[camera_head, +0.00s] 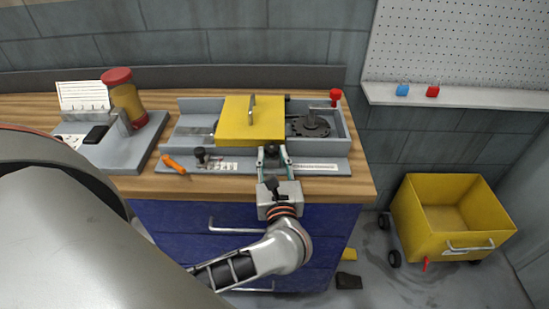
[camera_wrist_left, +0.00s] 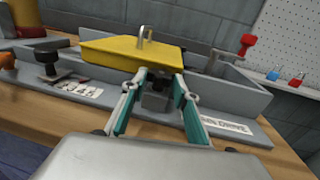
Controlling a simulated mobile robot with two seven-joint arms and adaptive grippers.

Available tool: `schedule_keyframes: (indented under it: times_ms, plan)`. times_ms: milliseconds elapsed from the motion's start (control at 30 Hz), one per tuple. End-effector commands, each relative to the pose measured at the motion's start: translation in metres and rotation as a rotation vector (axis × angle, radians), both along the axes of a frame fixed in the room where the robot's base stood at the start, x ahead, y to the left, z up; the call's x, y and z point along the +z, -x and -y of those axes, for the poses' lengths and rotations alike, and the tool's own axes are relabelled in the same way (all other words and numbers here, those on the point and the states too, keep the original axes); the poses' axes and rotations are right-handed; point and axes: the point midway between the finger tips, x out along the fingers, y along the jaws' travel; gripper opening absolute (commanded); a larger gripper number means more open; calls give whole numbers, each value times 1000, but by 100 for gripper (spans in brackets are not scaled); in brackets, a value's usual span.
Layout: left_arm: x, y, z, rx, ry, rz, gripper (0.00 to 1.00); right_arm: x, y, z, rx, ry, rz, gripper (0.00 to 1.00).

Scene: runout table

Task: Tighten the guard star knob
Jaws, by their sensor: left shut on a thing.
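The yellow guard (camera_head: 238,124) sits over the middle of a grey machine bed on the bench, with a metal handle standing on top. It also shows in the wrist view (camera_wrist_left: 112,50). My left gripper (camera_head: 271,155) reaches in from the front at the guard's front edge. Its teal-padded fingers (camera_wrist_left: 161,82) are shut on a dark knob (camera_wrist_left: 154,101), which I take to be the guard star knob. The knob is partly hidden between the fingers, so its points do not show clearly. My right gripper is not in view.
A black knob (camera_head: 200,155) and an orange-handled tool (camera_head: 175,165) are left of the gripper. A red knob (camera_head: 336,95) stands at the bed's back right. A jar with a red lid (camera_head: 124,98) is at left. A yellow cart (camera_head: 452,235) stands on the floor.

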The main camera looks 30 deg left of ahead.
Motion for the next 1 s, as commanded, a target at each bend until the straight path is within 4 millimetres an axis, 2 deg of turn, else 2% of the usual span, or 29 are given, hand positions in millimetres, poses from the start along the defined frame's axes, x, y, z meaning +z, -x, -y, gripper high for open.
schedule_keyframes:
  times_ms: [500,1000]
  plan:
    - [0,4,-9,-344,-6,1,8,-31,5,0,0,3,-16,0]
    - [1,4,-10,-443,-2,2,8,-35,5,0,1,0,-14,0]
